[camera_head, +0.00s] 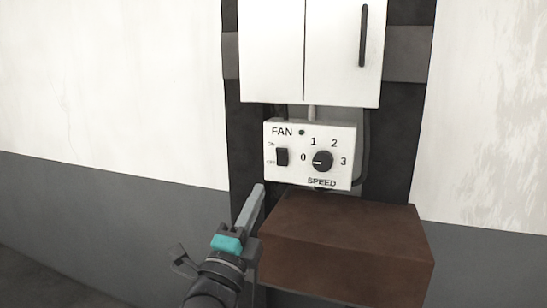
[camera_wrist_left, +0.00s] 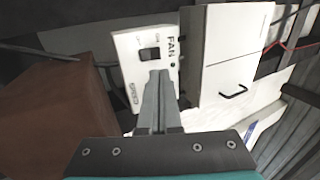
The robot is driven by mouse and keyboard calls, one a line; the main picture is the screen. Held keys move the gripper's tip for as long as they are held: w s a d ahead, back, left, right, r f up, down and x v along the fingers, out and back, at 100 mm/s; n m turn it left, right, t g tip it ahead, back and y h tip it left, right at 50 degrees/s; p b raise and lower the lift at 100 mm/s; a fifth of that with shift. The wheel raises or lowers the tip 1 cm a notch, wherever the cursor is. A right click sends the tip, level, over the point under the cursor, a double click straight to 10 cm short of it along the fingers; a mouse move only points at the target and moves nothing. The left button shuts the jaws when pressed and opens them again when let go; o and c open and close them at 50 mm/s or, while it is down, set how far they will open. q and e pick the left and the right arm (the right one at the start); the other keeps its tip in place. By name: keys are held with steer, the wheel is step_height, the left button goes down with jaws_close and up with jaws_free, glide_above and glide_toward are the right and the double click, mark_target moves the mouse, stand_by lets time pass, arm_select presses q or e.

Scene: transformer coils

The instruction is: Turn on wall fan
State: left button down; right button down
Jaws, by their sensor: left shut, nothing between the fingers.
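The white fan control box (camera_head: 297,146) is on the wall panel in the head view. It carries a dark rocker switch (camera_head: 282,157) marked ON above and OFF below, a small dark green lamp (camera_head: 302,132) and a black speed knob (camera_head: 322,161) that seems to point toward 0. My left gripper (camera_head: 258,190) is shut and empty, below and left of the switch. In the left wrist view, its fingers (camera_wrist_left: 158,76) overlap the box (camera_wrist_left: 127,48) just below the switch (camera_wrist_left: 149,54) and hide the knob. Contact cannot be told. The fan is out of view.
A white cabinet (camera_head: 272,50) with a dark handle (camera_head: 363,36) hangs above the control box. A brown box-shaped block (camera_head: 345,235) juts out below it, close to the right of my left gripper. The space left of the panel is bare wall (camera_head: 110,90).

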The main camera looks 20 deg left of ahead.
arm_select(q)
steer(key=p, duration=0.2)
glide_toward(281, 143)
steer(key=x, duration=0.4)
steer(key=shift+w, duration=0.3)
steer(key=shift+w+r+p, duration=0.25)
steer(key=shift+r+p, duration=0.05)
steer(key=shift+r, duration=0.1)
steer(key=shift+f, duration=0.1)
